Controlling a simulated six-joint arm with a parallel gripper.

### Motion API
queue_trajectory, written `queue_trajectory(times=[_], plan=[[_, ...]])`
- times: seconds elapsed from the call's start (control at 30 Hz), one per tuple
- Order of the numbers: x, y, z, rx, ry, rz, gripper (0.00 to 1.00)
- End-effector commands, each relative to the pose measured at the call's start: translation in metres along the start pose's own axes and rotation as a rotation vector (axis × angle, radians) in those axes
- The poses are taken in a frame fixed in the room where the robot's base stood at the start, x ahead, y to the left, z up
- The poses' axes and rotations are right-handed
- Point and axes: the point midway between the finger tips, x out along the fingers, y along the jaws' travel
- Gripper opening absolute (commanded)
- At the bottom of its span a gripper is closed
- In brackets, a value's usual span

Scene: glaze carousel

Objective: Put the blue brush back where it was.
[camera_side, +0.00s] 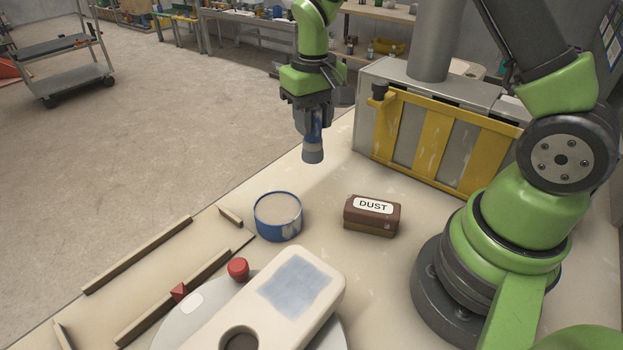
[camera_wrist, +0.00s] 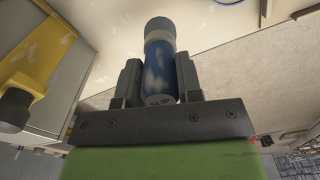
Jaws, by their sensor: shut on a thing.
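The blue brush (camera_side: 313,152) is held in my gripper (camera_side: 314,120), bristle end down, above the table and apart from it. Its body is blue with pale worn patches, and its bristle end is grey. In the wrist view the brush (camera_wrist: 160,65) sits between both fingers (camera_wrist: 158,85), and its near end reads "SLIP". A blue tin (camera_side: 278,230) with pale contents stands on the table below and a little left of the brush. A cream block (camera_side: 315,305) with a bluish patch and a round dark hole lies on the grey round carousel (camera_side: 175,322).
A brown block labelled DUST (camera_side: 372,216) lies right of the tin. A red knob (camera_side: 238,268) and a red pointer (camera_side: 179,291) are near the carousel. Wooden strips (camera_side: 140,255) run along the left. A grey cabinet with a yellow frame (camera_side: 440,140) stands behind.

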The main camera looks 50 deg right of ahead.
Motion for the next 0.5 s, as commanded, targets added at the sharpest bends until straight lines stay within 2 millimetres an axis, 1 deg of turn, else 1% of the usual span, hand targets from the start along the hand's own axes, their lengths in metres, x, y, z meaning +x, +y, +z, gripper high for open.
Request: queue_trajectory(times=[0.03, 0.1, 0.27, 0.5], plan=[[0.011, 0.0, 0.001, 0.0, -0.007, 0.002, 0.06], [0.024, 0.0, 0.001, 0.001, -0.006, 0.001, 0.06], [0.04, 0.0, 0.001, -0.001, -0.004, 0.0, 0.06], [0.075, 0.0, 0.001, -0.002, -0.004, 0.0, 0.06]])
